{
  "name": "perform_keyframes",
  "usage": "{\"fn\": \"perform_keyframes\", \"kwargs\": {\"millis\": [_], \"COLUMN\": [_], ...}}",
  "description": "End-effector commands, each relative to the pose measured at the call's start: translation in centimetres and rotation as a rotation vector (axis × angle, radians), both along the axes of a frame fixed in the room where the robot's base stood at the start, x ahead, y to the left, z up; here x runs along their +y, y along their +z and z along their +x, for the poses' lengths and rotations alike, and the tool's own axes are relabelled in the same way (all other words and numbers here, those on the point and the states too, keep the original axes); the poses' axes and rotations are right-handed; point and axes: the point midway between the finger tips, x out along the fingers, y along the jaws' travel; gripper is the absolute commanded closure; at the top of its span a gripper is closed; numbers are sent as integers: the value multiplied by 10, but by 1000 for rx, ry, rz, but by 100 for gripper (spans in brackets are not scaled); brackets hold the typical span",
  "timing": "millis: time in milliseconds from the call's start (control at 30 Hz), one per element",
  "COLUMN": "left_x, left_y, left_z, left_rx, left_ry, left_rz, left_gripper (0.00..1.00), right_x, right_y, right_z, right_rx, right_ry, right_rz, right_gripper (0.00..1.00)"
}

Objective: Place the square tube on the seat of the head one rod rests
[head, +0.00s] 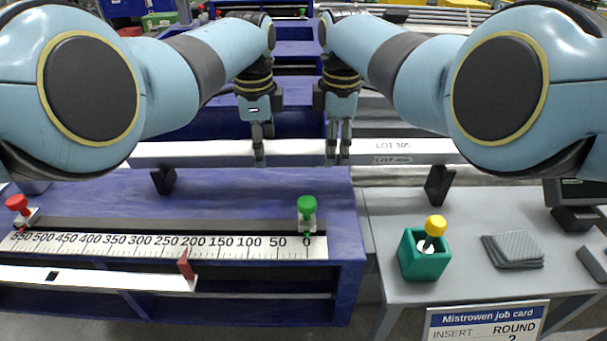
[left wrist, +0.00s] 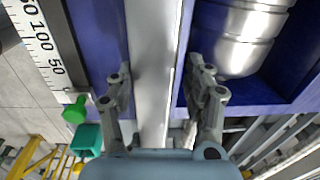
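The square tube (head: 215,153) is a long pale bar lying across the head view. In the left wrist view the tube (left wrist: 153,50) runs between my left gripper's fingers. My left gripper (head: 262,150) is open, with a finger to each side of the tube. My right gripper (head: 338,152) is at the tube further right, its fingers visibly apart. Contact there cannot be told. Two black rests, a left one (head: 163,180) and a right one (head: 440,184), stand nearer than the tube. Their seats are hard to make out.
A white scale (head: 160,245) with a red knob (head: 17,203) and a green knob (head: 307,204) lies in front.

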Motion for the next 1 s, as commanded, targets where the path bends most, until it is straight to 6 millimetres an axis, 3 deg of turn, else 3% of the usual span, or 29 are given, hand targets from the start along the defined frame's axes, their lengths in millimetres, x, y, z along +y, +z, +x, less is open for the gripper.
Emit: {"fn": "perform_keyframes", "kwargs": {"millis": [233,400,733,867,1000], "left_x": [1,1,1,1,0], "left_y": [1,1,4,18,47], "left_z": [1,1,1,1,-1], "left_rx": [-2,-2,-3,-5,-7], "left_ry": [1,1,1,1,1], "left_rz": [2,2,2,2,0], "left_gripper": [39,18,18,18,18], "right_x": [-1,-2,-2,-2,-2], "right_y": [1,1,2,2,2], "right_z": [1,1,1,1,1], "right_rx": [-2,-2,-3,-4,-4], "right_ry": [-1,-1,-1,-1,-1], "right_rz": [-2,-3,-4,-4,-4], "right_gripper": [39,39,39,39,39]}}
